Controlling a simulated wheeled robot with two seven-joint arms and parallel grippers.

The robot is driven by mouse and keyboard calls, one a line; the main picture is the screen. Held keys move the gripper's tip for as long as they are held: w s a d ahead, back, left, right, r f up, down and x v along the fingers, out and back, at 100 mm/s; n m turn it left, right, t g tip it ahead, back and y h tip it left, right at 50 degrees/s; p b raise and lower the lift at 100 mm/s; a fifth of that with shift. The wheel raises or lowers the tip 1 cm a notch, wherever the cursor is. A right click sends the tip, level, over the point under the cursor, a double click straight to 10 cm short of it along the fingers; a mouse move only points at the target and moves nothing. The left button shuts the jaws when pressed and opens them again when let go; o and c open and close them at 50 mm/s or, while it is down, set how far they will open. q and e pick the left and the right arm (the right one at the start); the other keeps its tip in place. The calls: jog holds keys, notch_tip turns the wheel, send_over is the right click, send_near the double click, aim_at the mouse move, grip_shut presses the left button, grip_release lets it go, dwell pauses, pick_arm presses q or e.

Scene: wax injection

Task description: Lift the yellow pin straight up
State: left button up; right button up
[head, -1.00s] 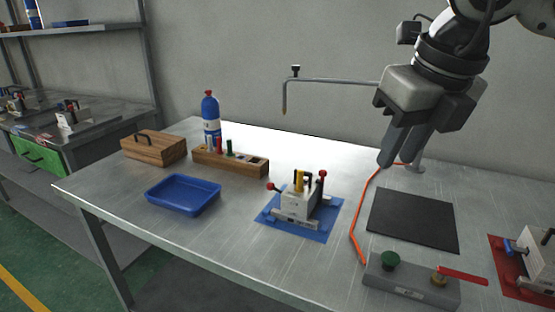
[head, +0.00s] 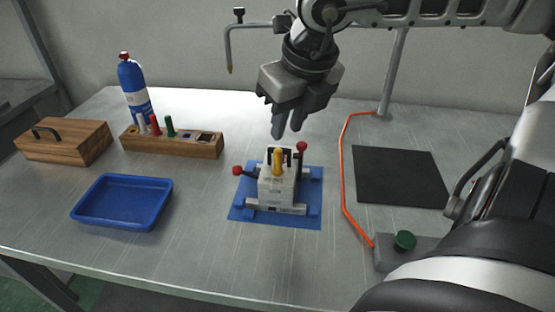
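The yellow pin (head: 278,160) stands upright in the top of a pale block-shaped mould (head: 277,190), between darker upright parts. The mould sits on a blue mat (head: 240,207) and has a red-knobbed lever on each side. My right gripper (head: 287,133) points down, above and slightly behind the pin, apart from it. Its two fingers show a narrow gap with nothing between them. The pin's lower part is hidden inside the mould. My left gripper is out of view.
A blue tray (head: 122,224), a wooden block with coloured pieces (head: 190,146), a wooden box (head: 65,150) and a blue bottle (head: 133,84) stand left. An orange cord (head: 342,170), black pad (head: 400,180) and green-button box (head: 385,255) are right. A thin bent pipe (head: 258,24) hangs behind.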

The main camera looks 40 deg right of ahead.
aim_at(278, 150)
jog(key=shift+p+x, duration=0.35)
jog(key=shift+x, duration=2.65)
jog(key=shift+w, duration=0.15)
jog(key=shift+r, duration=0.1)
grip_shut()
